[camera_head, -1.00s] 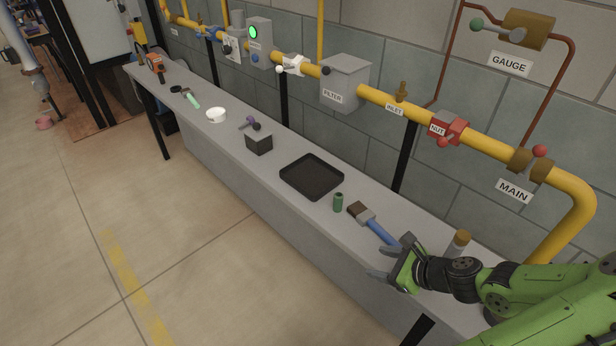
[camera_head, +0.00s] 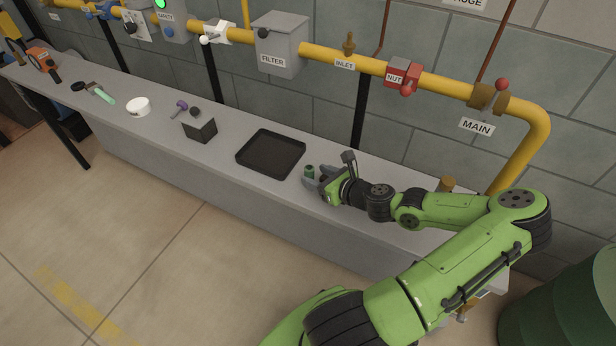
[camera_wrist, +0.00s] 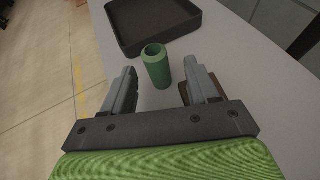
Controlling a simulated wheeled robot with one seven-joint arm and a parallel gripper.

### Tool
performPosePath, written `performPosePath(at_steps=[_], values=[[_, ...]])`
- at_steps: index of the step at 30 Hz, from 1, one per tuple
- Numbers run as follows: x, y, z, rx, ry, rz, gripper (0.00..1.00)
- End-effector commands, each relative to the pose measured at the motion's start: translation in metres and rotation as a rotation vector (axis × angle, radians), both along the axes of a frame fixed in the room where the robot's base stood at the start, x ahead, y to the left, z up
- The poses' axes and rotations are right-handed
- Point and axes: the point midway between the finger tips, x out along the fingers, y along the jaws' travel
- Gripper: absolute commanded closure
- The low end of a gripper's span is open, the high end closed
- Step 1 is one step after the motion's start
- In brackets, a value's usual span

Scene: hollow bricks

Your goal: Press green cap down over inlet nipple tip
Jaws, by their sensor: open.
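The green cap (camera_head: 309,172) is a small hollow cylinder standing upright on the grey bench, just right of the black tray. In the wrist view the cap (camera_wrist: 156,66) shows its open top and stands just ahead of and between the two fingers. My gripper (camera_head: 315,183) is low over the bench, open and empty. In the wrist view my gripper (camera_wrist: 160,82) has its fingers spread on either side. The brass inlet nipple (camera_head: 349,44) points up from the yellow pipe above the INLET label, with its tip bare.
The black tray (camera_head: 244,155) lies left of the cap; it also shows in the wrist view (camera_wrist: 124,38). A brush, partly hidden by my gripper, lies beside the cap. A dark box (camera_head: 200,130) stands further left. The yellow pipe (camera_head: 318,52) runs along the wall.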

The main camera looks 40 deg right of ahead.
Motion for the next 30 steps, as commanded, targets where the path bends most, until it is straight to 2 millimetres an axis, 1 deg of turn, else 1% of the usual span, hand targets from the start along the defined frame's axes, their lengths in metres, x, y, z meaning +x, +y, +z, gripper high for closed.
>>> performPosePath(at_steps=[4,6,10,12,17,18,28,29,30], values=[[0.018,0.002,-0.009,0.001,-0.003,0.002,0.41],[0.031,0.003,-0.015,0.001,-0.003,0.003,0.41],[0.050,0.003,-0.023,-0.001,-0.001,0.000,0.41],[0.054,0.003,-0.023,0.000,-0.001,-0.001,0.41],[0.054,0.002,-0.022,-0.001,0.000,-0.002,0.41],[0.054,0.002,-0.022,-0.002,0.000,-0.001,0.42],[0.054,0.002,-0.022,-0.001,0.000,-0.001,0.93],[0.054,0.002,-0.022,-0.001,0.000,-0.001,0.96],[0.054,0.002,-0.022,-0.001,0.000,-0.001,0.96]])
